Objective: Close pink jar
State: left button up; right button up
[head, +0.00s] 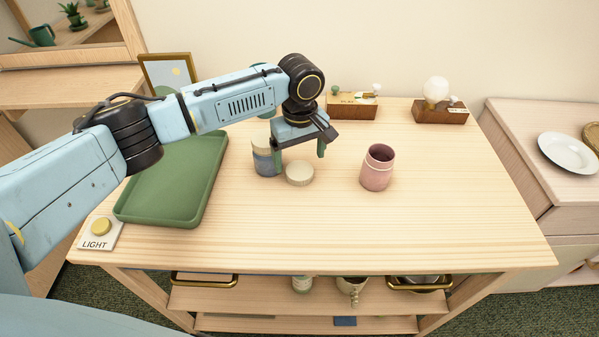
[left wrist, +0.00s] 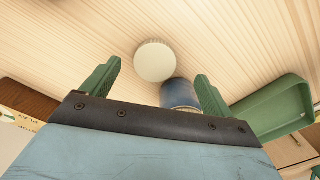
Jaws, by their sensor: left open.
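The pink jar (head: 377,168) stands upright on the wooden table, right of centre, with its open top showing and no lid on it. My left gripper (head: 297,152) is open and empty above the table, near the lid and blue jar. My right gripper is not in view.
A green tray (head: 208,180) lies at the table's left, with a light switch (head: 100,232) at the front left corner. Two wooden blocks (head: 352,107) (head: 440,112) stand along the back. The table's front and right are clear.

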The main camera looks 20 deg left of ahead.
aim_at(300, 171)
pick_arm(q)
jog(key=shift+f, duration=0.15)
jog(key=f, duration=0.2)
jog(key=w+f+b, duration=0.1)
jog(key=f, duration=0.1)
jog(key=shift+a+f, duration=0.1)
jog(key=shift+f, duration=0.35)
jog(key=c, duration=1)
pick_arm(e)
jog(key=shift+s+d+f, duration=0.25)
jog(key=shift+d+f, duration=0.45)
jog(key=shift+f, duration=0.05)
